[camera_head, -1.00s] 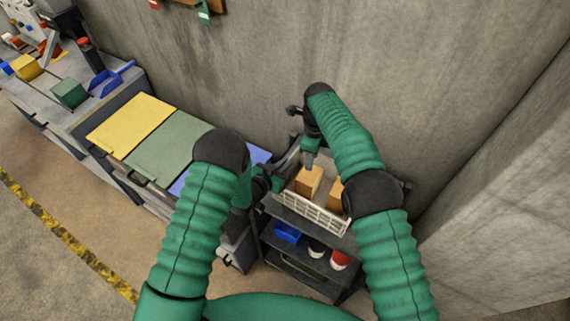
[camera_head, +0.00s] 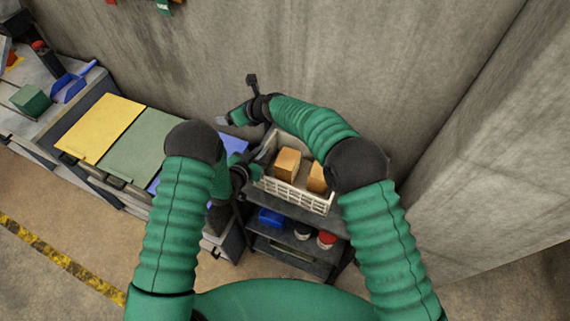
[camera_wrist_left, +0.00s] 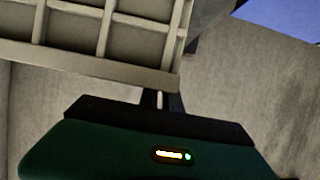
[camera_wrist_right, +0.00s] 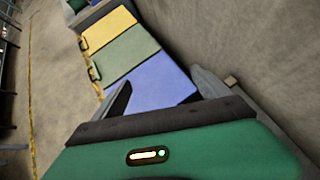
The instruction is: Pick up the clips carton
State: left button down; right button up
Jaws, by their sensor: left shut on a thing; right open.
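Two brown cartons sit in a pale lattice-walled crate (camera_head: 300,196): a left one (camera_head: 287,163) and a right one (camera_head: 317,178), the latter partly hidden by my right arm. I cannot tell from their faces which is the clips carton. My left gripper (camera_head: 262,158) is at the crate's left side; in the left wrist view its fingers (camera_wrist_left: 160,100) are shut on the crate's wall near a corner. My right gripper (camera_head: 224,121) is open and empty, beyond the crate's back left, apart from the cartons. Its spread fingers show in the right wrist view (camera_wrist_right: 160,90).
The crate stands on a dark shelf unit with a blue bin (camera_head: 270,217) and red-and-white containers (camera_head: 326,239) below. Yellow (camera_head: 100,127), green (camera_head: 146,143) and blue lidded bins stand to the left. A concrete wall (camera_head: 330,70) rises close behind.

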jog(key=d+m+t+h, duration=0.1)
jog(key=m+t, duration=0.1)
jog(key=m, duration=0.2)
jog(key=m+g+h, duration=0.2)
jog(key=m+h, duration=0.7)
send_near(289, 160)
jog(key=x, duration=1)
jog(key=a+x, duration=0.1)
jog(key=x, duration=0.3)
jog(key=shift+w+f, duration=0.2)
jog(key=shift+f, duration=0.05)
jog(key=shift+c, duration=0.4)
jog(key=c, duration=1.8)
jog(key=shift+o, duration=0.2)
jog(key=shift+r, duration=0.15)
